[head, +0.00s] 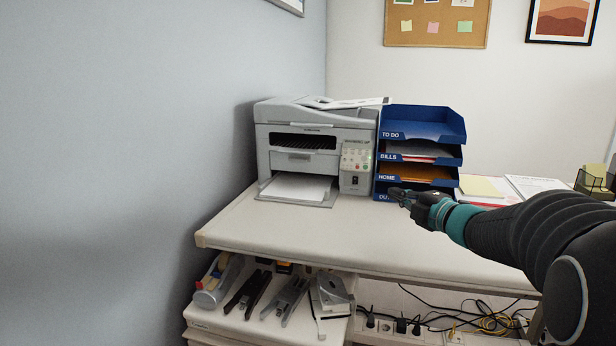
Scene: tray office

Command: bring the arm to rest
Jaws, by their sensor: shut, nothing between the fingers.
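My gripper (398,194) is at the end of my arm, which reaches in from the right over the desk (300,236). The fingers are shut and empty. They appear just in front of the lower part of the blue letter tray stack (424,112) and partly hide its bottom tray label. Whether the fingers touch the stack cannot be told. The tray labels read TO DO, BILLS and HOME, with the lowest one partly covered. Papers lie in the BILLS tray, and something orange lies in the HOME tray.
A grey printer (300,140) stands left of the trays with paper in its output. Papers (482,187) and a dark mesh organizer (594,181) are at the right. Staplers and a tape dispenser (215,284) sit on a lower shelf. Cables and sockets are below. The desk's front left is clear.

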